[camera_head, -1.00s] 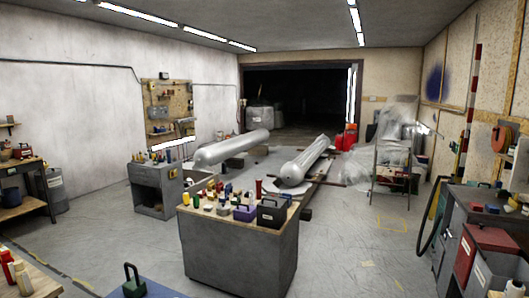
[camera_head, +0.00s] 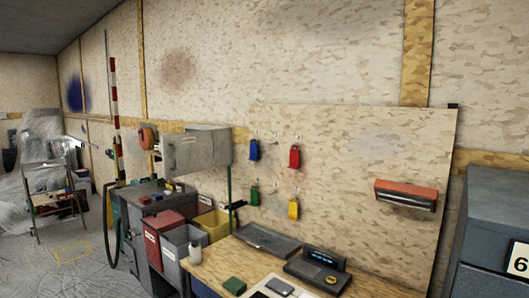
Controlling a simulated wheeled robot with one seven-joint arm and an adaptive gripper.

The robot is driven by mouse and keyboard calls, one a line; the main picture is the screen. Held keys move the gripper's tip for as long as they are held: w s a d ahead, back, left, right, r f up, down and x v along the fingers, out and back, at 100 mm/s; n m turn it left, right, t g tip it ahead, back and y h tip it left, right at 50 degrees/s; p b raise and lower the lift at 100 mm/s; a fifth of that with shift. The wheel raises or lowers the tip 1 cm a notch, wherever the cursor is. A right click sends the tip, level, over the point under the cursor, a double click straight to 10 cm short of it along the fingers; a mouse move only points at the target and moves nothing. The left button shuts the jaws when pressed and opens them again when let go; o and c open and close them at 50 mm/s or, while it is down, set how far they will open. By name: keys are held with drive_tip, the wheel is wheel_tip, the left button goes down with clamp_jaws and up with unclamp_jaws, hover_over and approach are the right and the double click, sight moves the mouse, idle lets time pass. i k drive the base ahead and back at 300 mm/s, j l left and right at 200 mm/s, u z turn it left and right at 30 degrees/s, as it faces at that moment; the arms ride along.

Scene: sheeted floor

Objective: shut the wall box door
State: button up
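A grey metal wall box (camera_head: 200,148) is mounted on the right-hand wall, above the bins and the grey cabinet. Its pale flat panel with a small dark mark near the left edge faces toward me. At this size I cannot tell how far its door stands open. My gripper is not in view, and nothing of my arm shows.
Below the box stand a grey cabinet (camera_head: 140,195), a red bin (camera_head: 160,228), a grey bin (camera_head: 182,250) and a yellow bin (camera_head: 212,223). A wooden workbench (camera_head: 222,259) runs along the wall to the right. Free floor (camera_head: 50,265) lies at left.

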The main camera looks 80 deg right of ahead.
sight(185, 153)
drive_tip(key=z, duration=2.1)
drive_tip(key=i+j+z, duration=0.1)
drive_tip(key=i, duration=0.2)
